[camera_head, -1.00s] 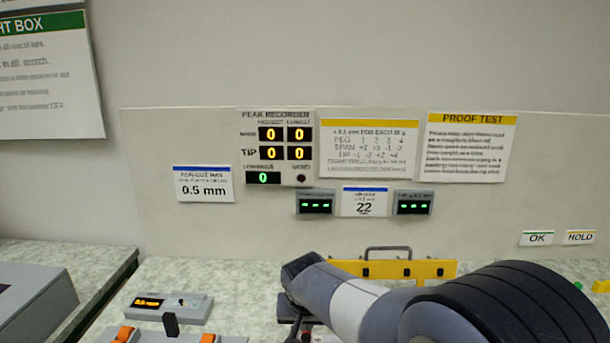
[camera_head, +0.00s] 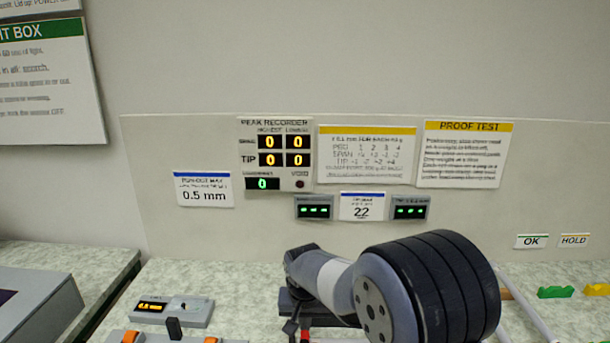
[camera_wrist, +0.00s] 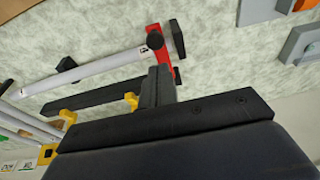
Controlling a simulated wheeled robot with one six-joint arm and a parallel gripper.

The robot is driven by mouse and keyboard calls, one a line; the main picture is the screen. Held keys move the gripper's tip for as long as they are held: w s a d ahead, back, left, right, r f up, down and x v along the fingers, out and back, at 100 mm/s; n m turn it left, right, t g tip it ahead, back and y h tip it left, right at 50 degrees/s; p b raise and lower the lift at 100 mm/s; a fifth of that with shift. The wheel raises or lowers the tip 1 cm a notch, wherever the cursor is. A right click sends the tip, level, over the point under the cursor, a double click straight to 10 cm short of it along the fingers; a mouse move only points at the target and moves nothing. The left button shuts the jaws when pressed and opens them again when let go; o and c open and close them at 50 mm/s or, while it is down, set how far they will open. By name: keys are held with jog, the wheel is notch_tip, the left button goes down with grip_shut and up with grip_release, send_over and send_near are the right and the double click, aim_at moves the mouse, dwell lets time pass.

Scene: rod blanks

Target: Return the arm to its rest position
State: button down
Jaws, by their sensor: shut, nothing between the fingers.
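My gripper (camera_wrist: 158,88) shows in the wrist view as two dark fingers pressed together, shut and empty. A pale rod (camera_wrist: 95,72) with a small end label lies beyond the fingers, apart from them. Its end is near a red bracket (camera_wrist: 165,68) with a black knob (camera_wrist: 155,40). In the head view my arm is folded across the lower middle, its large black-ringed joint toward me. The fingertips cannot be made out there.
A grey box with an amber display (camera_head: 172,310) stands on the bench at left. Green (camera_head: 556,292) and yellow (camera_head: 596,289) blocks lie at far right. The peak recorder (camera_head: 276,155) and notices, including the proof test sheet (camera_head: 464,155), are on the back panel. Open air lies above my arm.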

jog(key=w+b+v, duration=0.1)
jog(key=v, duration=0.6)
jog(key=shift+w+r, duration=0.25)
jog(key=shift+w, duration=0.15)
jog(key=shift+d+f, duration=0.1)
